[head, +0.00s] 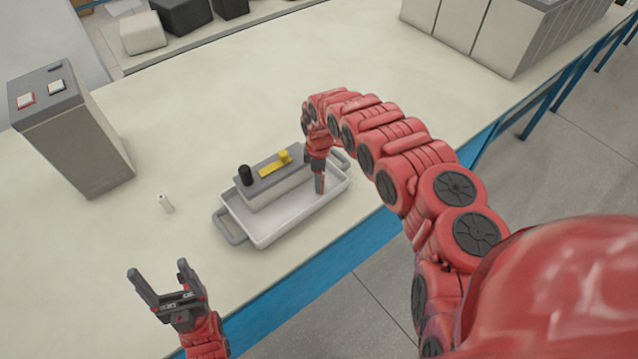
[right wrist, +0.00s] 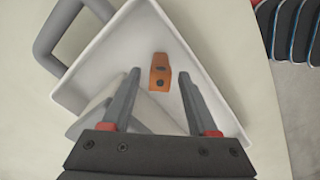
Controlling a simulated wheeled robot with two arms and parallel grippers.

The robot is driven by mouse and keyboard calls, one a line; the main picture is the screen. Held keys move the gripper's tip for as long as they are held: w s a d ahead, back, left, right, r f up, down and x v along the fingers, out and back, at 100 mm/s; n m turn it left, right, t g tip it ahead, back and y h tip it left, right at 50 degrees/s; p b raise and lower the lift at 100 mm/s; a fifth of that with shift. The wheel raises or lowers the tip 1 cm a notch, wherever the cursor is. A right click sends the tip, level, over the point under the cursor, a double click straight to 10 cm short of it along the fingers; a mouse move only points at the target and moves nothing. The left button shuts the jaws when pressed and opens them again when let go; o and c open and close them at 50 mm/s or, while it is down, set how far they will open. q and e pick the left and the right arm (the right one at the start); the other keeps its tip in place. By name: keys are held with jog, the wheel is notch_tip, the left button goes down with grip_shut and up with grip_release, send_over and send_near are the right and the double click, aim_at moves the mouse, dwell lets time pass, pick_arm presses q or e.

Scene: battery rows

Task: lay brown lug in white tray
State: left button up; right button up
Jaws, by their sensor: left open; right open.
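The brown lug (right wrist: 160,72) lies on the floor of the white tray (right wrist: 112,62), seen in the right wrist view. In the head view the tray (head: 262,240) stands near the table's front edge. My right gripper (right wrist: 159,76) is open over the tray, its fingertips to either side of the lug in the picture and apart from it. In the head view my right gripper (head: 319,186) points down into the tray's right end and mostly hides the lug. My left gripper (head: 165,279) is open and empty, left of the tray.
A grey battery block (head: 275,184) with a black post and a yellow bar sits in the tray. A tall grey battery (head: 78,140) stands at left. Grey boxes (head: 480,32) stand at back right. The table's middle is clear.

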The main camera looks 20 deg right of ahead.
notch_tip(320, 180, up, 8)
jog(key=shift+d+f+b, duration=0.1)
jog(key=shift+f+b, duration=0.15)
jog(key=shift+b, duration=0.4)
jog(key=shift+r, duration=0.65)
